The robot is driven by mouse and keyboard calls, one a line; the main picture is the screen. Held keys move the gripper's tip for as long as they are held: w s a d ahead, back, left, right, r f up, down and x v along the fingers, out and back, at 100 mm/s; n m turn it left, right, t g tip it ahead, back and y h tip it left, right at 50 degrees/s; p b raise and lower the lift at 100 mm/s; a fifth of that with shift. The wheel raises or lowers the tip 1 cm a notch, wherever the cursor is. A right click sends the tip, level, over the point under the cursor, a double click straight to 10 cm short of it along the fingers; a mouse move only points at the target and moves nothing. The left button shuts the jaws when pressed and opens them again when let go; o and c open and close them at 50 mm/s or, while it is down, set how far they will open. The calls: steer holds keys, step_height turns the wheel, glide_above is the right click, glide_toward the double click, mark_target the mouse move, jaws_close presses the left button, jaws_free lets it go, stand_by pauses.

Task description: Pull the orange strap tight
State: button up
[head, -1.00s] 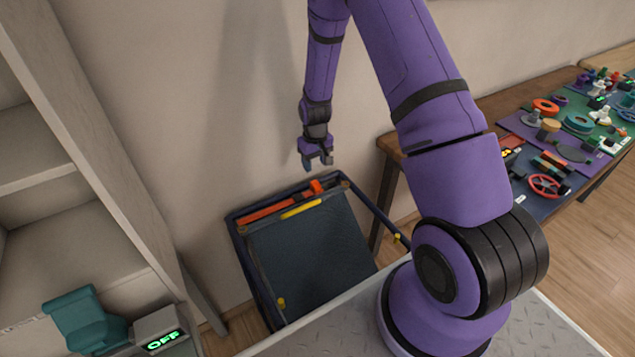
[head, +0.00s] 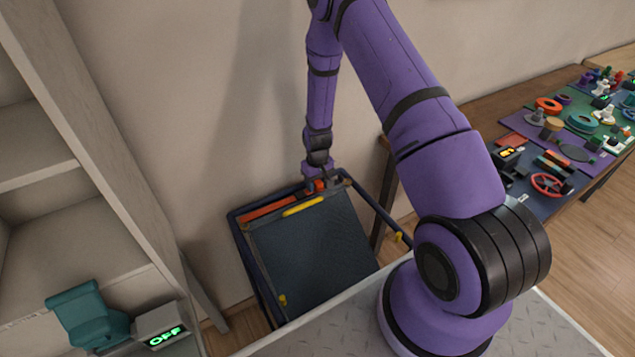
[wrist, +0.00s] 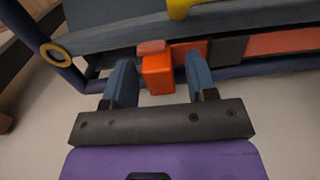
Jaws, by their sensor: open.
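The orange strap (head: 268,208) runs along the far side of the dark blue frame, and its long flat part also shows at the right of the wrist view (wrist: 279,43). An orange block-like end of the strap (wrist: 158,75) sits between my two blue-grey fingers in the wrist view. My gripper (wrist: 161,84) is open around this end, with a gap visible on each side. In the head view my gripper (head: 322,185) is down at the frame's far right corner and partly covers the strap end.
The dark blue frame (head: 237,232) holds a dark panel (head: 315,250) with a yellow bar (head: 303,206). A wall stands close behind. A shelf unit (head: 95,130) is at left, with an OFF box (head: 160,320). A table with many parts (head: 515,190) is at right.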

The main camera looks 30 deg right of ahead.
jaws_close()
steer(key=d, duration=0.7)
steer(key=shift+d, duration=0.4)
jaws_free()
step_height(320, 180, up, 11)
stand_by(0.7)
